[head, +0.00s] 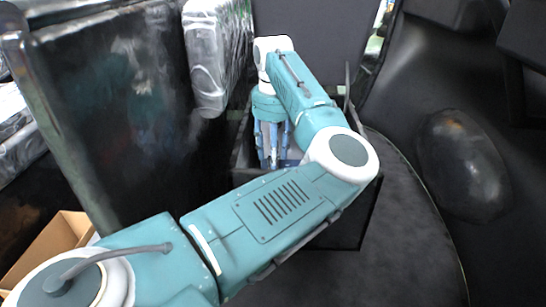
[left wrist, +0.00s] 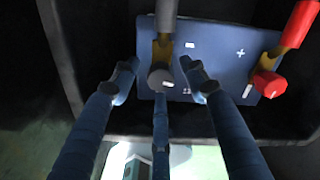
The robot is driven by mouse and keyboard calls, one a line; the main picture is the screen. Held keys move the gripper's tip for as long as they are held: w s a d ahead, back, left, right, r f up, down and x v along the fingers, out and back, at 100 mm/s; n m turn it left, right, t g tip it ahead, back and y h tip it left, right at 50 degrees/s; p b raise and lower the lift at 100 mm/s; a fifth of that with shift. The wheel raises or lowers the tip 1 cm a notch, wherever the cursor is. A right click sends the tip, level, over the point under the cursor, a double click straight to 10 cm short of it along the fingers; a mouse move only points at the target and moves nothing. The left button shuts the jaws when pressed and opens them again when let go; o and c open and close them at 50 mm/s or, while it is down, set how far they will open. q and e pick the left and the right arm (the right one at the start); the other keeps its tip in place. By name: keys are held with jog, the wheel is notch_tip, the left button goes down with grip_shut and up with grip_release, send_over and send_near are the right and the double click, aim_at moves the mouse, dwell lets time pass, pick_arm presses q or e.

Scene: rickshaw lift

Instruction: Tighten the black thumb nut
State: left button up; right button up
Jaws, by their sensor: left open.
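In the left wrist view, the black thumb nut (left wrist: 160,79) sits on a brass lug (left wrist: 164,52) near the minus mark of a blue-grey battery (left wrist: 215,60). My left gripper (left wrist: 160,82) is open. Its blue fingers stand around the nut, one on each side and one below it in the picture, with gaps at the sides. Whether the lower finger touches the nut I cannot tell. In the head view, my left gripper (head: 271,160) points down into a dark box; the nut is hidden there. My right gripper is not in view.
A red thumb nut (left wrist: 268,82) and a red cable end (left wrist: 302,22) are at the battery's plus side. A dark cable end (left wrist: 166,12) joins the brass lug. The dark box (head: 345,215) has walls close around the gripper. A cardboard box (head: 52,243) stands at lower left.

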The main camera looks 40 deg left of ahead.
pick_arm(q)
grip_shut()
jog(key=shift+a+r, duration=0.1)
jog(key=shift+r, duration=0.05)
dwell(0.7)
